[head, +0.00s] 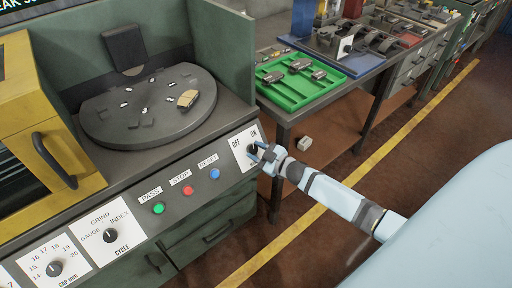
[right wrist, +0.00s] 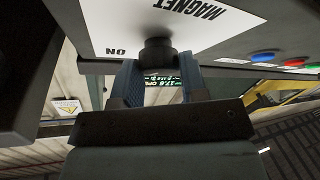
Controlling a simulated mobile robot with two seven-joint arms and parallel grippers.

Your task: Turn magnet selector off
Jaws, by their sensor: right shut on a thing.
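The magnet selector is a black knob (head: 252,149) on a white plate (head: 240,143) at the right end of the machine's front panel. The plate reads OFF on the left and ON on the right. My right gripper (head: 262,153) is at the knob, its blue fingers shut on it. In the right wrist view the knob (right wrist: 157,50) sits between the fingertips of the gripper (right wrist: 156,76), below the word MAGNET. The fingers hide part of the knob, and I cannot tell which way it points. My left gripper is not in view.
Left of the selector are blue (head: 214,174), red (head: 187,190) and green (head: 158,208) buttons, then two more dials. A round dark table (head: 120,125) holds a tan brake shoe (head: 187,98). A green tray (head: 290,92) lies on the bench to the right.

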